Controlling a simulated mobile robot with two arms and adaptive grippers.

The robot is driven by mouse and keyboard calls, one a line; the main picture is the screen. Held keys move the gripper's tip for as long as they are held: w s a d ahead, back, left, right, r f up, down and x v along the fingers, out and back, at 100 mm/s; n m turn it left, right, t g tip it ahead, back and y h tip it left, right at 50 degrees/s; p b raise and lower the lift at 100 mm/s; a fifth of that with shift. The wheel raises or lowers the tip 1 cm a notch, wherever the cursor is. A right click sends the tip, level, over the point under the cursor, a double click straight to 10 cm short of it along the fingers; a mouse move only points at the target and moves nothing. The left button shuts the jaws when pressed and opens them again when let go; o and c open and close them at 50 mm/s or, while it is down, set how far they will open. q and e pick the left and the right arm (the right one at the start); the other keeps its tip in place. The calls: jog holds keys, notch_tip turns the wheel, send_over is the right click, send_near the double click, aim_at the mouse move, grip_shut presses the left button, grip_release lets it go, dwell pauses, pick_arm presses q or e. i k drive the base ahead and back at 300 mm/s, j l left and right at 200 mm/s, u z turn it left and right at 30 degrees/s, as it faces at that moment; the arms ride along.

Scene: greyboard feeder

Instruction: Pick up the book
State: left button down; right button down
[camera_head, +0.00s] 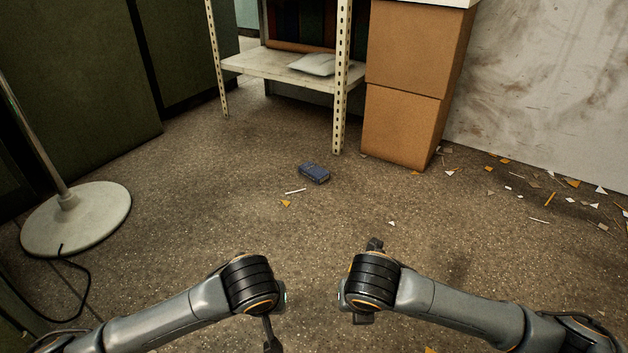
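A small dark blue book (314,173) lies flat on the grey-brown floor, in front of the metal shelf and left of the cardboard boxes. My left arm comes in from the lower left, and a dark part of its gripper (271,337) shows below the wrist at the bottom edge. My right arm comes in from the lower right, and only small dark parts of its gripper (363,318) show by the wrist. Both are well short of the book and apart from it. The fingers are mostly hidden, so I cannot tell their opening.
A white metal shelf (270,66) holds a pale packet (314,64). Stacked cardboard boxes (405,120) stand right of it. A round lamp or stand base (95,222) with a cable is at left. Paper scraps litter the right floor. The floor between my arms and the book is mostly clear.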

aim_at(318, 175)
jog(key=i, duration=2)
